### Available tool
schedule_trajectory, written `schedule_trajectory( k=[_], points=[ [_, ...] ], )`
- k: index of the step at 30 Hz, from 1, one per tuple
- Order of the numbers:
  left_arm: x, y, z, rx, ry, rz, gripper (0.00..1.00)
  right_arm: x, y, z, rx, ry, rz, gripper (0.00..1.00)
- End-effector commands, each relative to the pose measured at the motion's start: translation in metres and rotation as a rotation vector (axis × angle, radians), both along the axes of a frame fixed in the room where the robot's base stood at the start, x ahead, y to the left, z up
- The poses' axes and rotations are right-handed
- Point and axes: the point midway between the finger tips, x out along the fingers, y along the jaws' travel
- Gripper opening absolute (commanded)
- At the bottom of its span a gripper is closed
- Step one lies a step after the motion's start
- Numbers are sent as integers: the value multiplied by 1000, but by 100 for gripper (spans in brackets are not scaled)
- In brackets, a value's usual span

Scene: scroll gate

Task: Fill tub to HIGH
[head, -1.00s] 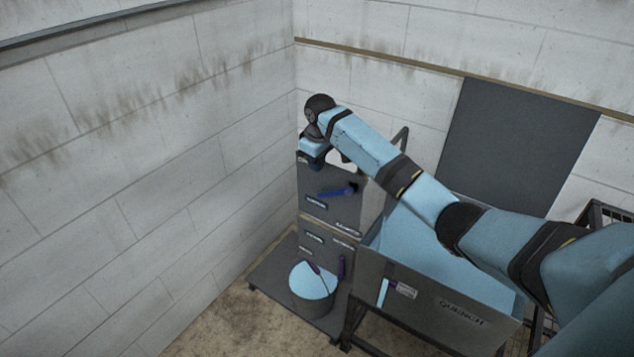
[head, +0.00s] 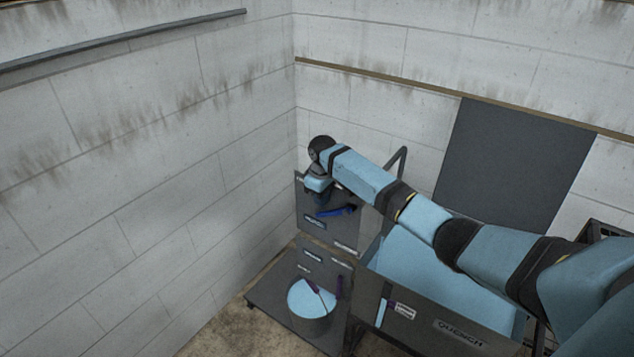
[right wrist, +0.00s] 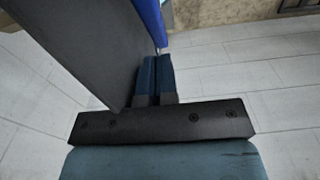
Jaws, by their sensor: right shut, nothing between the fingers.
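The tub (head: 440,306) marked QUENCH stands at the lower right of the head view, with light blue liquid (head: 415,262) inside. A narrow light blue strip (head: 384,302) and a small label are on its front. A dark upright panel (head: 345,232) left of it carries a blue lever (head: 337,212), pointing sideways and slightly up to the right. My right gripper (right wrist: 157,60) is shut and empty, close beside the dark panel and the blue lever (right wrist: 149,18) in the right wrist view. In the head view its fingers are not clear. My left gripper is out of view.
Block walls close in behind and left.

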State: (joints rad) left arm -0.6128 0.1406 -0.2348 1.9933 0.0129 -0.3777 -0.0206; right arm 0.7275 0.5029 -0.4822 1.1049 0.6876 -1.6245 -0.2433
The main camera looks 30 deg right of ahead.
Motion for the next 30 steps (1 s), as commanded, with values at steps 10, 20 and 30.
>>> schedule_trajectory(
  k=[10, 20, 30],
  points=[
    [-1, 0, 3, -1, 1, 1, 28, -7, -2, -11, 0, -1, 1, 0],
    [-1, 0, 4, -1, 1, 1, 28, -7, -3, -12, 0, -1, 1, 0],
    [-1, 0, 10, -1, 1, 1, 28, -8, -4, -16, 1, -1, 2, 0]
  ],
)
